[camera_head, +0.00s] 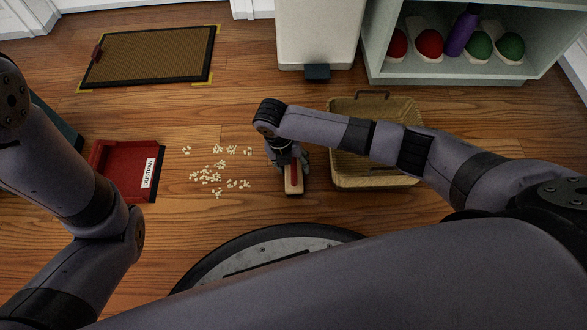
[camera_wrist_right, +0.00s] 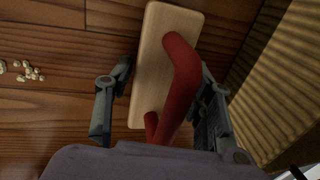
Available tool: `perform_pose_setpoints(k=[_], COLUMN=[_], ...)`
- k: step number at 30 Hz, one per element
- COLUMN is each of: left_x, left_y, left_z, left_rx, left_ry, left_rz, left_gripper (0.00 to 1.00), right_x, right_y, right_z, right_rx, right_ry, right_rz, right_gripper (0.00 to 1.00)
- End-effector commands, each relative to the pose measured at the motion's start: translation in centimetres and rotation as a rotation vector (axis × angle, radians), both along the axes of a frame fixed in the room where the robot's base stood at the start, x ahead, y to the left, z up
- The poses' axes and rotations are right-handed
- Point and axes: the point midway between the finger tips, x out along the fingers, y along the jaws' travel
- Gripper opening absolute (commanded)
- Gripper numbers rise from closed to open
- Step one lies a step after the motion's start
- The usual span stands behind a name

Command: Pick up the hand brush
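The hand brush (camera_head: 294,186) lies on the wooden floor, with a pale wooden block and a red handle. In the right wrist view the brush's block (camera_wrist_right: 152,60) and red handle (camera_wrist_right: 181,85) lie between the two fingers. My right gripper (camera_head: 286,157) is over the brush from above and partly hides it in the head view. In the wrist view the right gripper (camera_wrist_right: 166,72) is open; its fingers stand apart on either side of the brush, with a gap on the left. Contact on the right is unclear. My left gripper is out of view.
Pale crumbs (camera_head: 212,172) lie scattered left of the brush. A red dustpan (camera_head: 118,168) is farther left. A wicker basket (camera_head: 372,184) stands close on the brush's right. A white bin (camera_head: 318,35), a shelf unit (camera_head: 400,77) and a mat (camera_head: 150,55) are behind.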

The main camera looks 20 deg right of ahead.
Motion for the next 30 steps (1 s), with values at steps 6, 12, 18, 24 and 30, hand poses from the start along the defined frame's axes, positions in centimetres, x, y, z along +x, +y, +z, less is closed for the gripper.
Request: perform_pose_setpoints(k=[6,12,18,24,30], left_x=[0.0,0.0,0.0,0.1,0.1], left_y=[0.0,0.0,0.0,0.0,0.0], left_z=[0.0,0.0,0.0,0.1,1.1], left_rx=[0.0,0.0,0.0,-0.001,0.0], left_ry=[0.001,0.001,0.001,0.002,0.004], left_rz=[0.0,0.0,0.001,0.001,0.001], left_gripper=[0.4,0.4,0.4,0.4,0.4], right_x=[0.0,0.0,0.0,0.0,0.0], right_y=[0.0,0.0,0.0,0.0,0.0], right_z=[0.0,0.0,0.0,0.1,1.4], right_rx=[0.0,0.0,0.0,0.0,0.001], right_ry=[0.0,0.0,0.0,0.0,-0.001], right_rz=[0.0,0.0,0.0,0.0,0.0], right_gripper=[0.32,0.18,0.1,0.1,0.1])
